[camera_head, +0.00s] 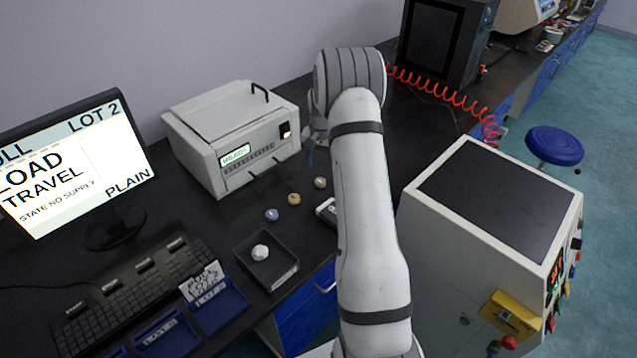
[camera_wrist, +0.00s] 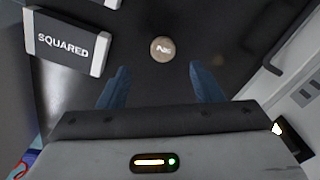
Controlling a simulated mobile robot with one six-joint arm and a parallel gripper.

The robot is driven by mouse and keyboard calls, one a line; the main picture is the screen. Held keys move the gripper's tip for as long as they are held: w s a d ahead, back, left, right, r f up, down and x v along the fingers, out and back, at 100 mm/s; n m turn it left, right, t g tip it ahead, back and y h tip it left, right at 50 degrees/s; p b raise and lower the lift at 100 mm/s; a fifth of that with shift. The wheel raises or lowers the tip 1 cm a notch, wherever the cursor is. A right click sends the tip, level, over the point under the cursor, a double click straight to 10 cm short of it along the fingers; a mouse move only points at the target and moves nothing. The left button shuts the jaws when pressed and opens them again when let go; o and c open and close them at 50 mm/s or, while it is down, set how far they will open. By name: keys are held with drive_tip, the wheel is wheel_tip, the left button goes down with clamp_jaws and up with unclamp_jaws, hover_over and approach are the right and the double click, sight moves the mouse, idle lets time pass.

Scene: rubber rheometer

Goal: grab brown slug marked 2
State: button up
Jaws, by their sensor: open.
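In the wrist view a round tan-brown slug (camera_wrist: 162,49) lies on the dark bench, with a small pale mark that I cannot read surely. My gripper (camera_wrist: 158,68) is open, its two blue fingers apart and empty. The slug appears beyond the fingertips, roughly centred between them and not touched. In the head view two tan slugs (camera_head: 294,199) (camera_head: 320,182) and a bluish slug (camera_head: 272,215) lie in front of the white instrument; their marks are too small to read. My gripper (camera_head: 309,152) is mostly hidden by my arm there.
A white instrument (camera_head: 232,135) stands behind the slugs. A black tray (camera_head: 285,279) holds a whitish piece (camera_head: 260,252). A block labelled SQUARED (camera_wrist: 64,46) lies left of the slug in the wrist view. A large white machine (camera_head: 480,240) stands at right, a keyboard (camera_head: 135,290) at left.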

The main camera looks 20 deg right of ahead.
sight(320, 181)
drive_tip(key=f+p, duration=0.1)
drive_tip(key=f, duration=0.2)
drive_tip(key=f+p, duration=0.1)
drive_tip(key=f, duration=0.3)
drive_tip(key=shift+w+a+f, duration=0.1)
drive_tip(key=shift+w+f, duration=0.1)
drive_tip(key=shift+f, duration=0.1)
drive_tip(key=shift+c, duration=0.3)
drive_tip(key=c, duration=1)
